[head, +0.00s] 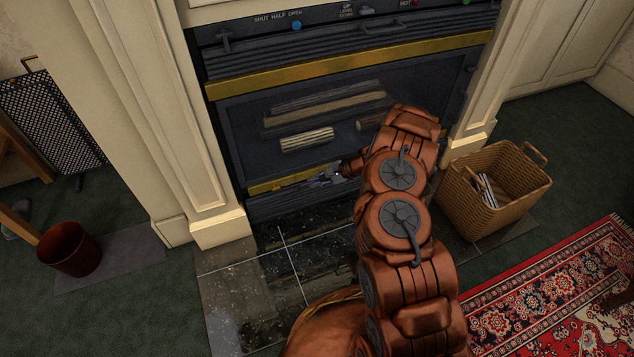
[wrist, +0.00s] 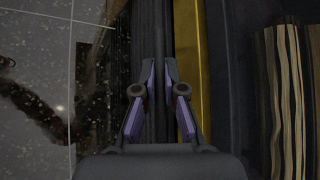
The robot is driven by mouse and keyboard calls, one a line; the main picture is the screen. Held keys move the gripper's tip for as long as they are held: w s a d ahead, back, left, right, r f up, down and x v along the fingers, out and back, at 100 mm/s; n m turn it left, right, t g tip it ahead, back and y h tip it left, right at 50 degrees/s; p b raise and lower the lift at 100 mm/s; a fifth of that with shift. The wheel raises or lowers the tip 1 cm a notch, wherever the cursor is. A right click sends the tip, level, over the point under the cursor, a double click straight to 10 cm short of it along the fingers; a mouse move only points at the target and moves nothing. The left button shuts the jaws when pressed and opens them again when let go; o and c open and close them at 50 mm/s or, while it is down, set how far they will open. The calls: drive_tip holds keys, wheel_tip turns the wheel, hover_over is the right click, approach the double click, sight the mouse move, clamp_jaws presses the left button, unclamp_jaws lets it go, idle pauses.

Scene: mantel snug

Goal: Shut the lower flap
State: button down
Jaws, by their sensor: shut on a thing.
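The lower flap (head: 275,207) is a dark slatted panel at the foot of the fireplace, below a brass strip (head: 268,186). My gripper (head: 328,178) is low in front of the fireplace, at the flap's upper edge. In the wrist view my gripper (wrist: 159,68) has its two purple-padded fingers closed around a narrow dark bar of the lower flap, beside the brass strip (wrist: 188,60). My arm hides the flap's right part in the head view. How far the flap is tilted is hard to tell.
An upper slatted flap (head: 350,58) with a brass edge sits above the firebox with logs (head: 307,139). A wicker basket (head: 500,195) stands right of the hearth by a red rug (head: 560,290). A dark red bin (head: 68,249) stands at left. The tiled hearth (head: 235,290) is clear.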

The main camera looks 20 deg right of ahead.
drive_tip(key=shift+a, duration=0.15)
drive_tip(key=c, duration=1.2)
unclamp_jaws()
drive_tip(key=shift+c, duration=0.2)
drive_tip(key=v, duration=1.2)
